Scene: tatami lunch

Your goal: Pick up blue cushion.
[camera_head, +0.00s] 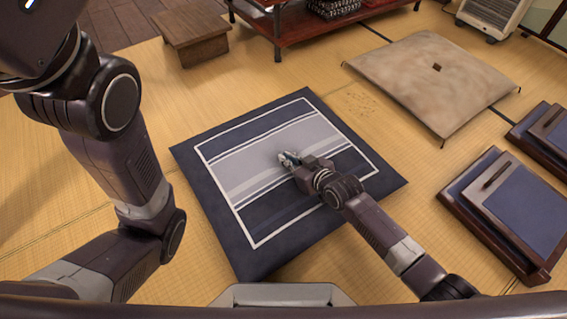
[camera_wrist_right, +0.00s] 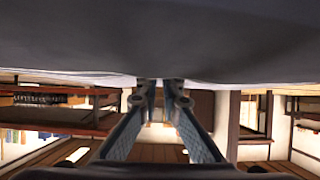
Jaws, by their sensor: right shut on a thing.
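The blue cushion (camera_head: 215,180) is square and dark navy, with a white line border and grey and blue stripes. It lies flat in the middle of the head view; I cannot tell whether it is clear of the floor. My right gripper (camera_head: 288,159) reaches in from the lower right to the cushion's middle and is shut on its cover. In the right wrist view the cushion's grey fabric (camera_wrist_right: 160,35) fills the top, and the fingers (camera_wrist_right: 160,88) meet at it, their tips partly hidden. My left arm is at the left, its gripper out of the picture.
A beige cushion (camera_head: 425,80) lies on the tatami at the upper right. Dark trays (camera_head: 475,215) with blue tops are at the right edge. A small wooden stool (camera_head: 190,38) and a low dark-red shelf (camera_head: 310,32) stand at the back. Bare tatami (camera_head: 50,170) is at the left.

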